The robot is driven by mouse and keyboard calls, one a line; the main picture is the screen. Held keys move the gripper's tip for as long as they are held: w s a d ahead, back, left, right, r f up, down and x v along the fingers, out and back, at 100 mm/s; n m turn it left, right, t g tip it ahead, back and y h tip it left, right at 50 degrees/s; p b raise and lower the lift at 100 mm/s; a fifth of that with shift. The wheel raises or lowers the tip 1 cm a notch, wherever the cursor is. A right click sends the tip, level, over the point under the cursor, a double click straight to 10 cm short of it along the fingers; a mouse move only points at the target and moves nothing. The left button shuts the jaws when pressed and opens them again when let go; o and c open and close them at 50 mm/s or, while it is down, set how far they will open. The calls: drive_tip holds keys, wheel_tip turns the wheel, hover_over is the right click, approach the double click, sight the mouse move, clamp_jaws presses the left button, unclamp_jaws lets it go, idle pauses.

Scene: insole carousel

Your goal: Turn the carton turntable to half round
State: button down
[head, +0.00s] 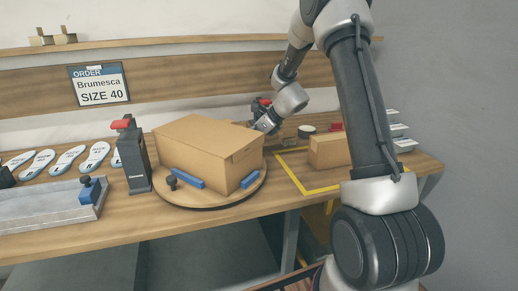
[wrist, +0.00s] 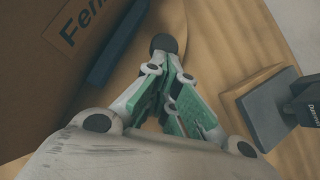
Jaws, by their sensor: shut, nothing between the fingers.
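The carton turntable (head: 215,203) is a round wooden disc on the bench, with a closed brown carton (head: 195,139) on it. Blue rails (head: 187,178) edge the carton, and a black knob (head: 171,181) stands at the disc's front left. My gripper (head: 263,124) is behind the carton's right rear, its tips hidden there. In the wrist view my gripper (wrist: 168,78) is shut and empty, pointing at a black knob (wrist: 164,42) on the disc beside a blue rail (wrist: 118,42) and the carton (wrist: 50,65). Whether the fingers touch this knob I cannot tell.
A black stand with a red top (head: 133,155) is close left of the disc. A smaller carton (head: 329,151) lies inside a yellow-marked area at right. Insoles (head: 68,160) and a grey tray (head: 45,205) lie at left. A dark block (wrist: 265,112) is right of my gripper.

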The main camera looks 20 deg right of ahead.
drive_tip(key=shift+w+a+n+g+y, duration=0.25)
drive_tip(key=shift+w+a+n+g, duration=0.15)
drive_tip(key=shift+w, duration=0.3)
drive_tip(key=shift+w+a+n+g+y, duration=0.2)
drive_tip(key=shift+w+a+n, duration=0.15)
drive_tip(key=shift+w+n, duration=0.25)
drive_tip(key=shift+w+a+n+g+y, duration=0.3)
drive_tip(key=shift+w+a+n, duration=0.1)
drive_tip(key=shift+w, duration=0.35)
drive_tip(key=shift+w+a+n+g+y, duration=0.25)
drive_tip(key=shift+w+a+n+g, duration=0.65)
drive_tip(key=shift+w+a+n, duration=0.4)
drive_tip(key=shift+w+a+n+g, duration=0.5)
drive_tip(key=shift+w+a+n, duration=0.15)
drive_tip(key=shift+a, duration=0.15)
drive_tip(key=shift+w+a+n+g, duration=0.5)
drive_tip(key=shift+w+a+n, duration=0.15)
drive_tip(key=shift+a, duration=0.15)
drive_tip(key=shift+w+a, duration=0.2)
drive_tip(key=shift+a, duration=0.3)
drive_tip(key=shift+w+a, duration=0.2)
drive_tip(key=shift+a, duration=0.35)
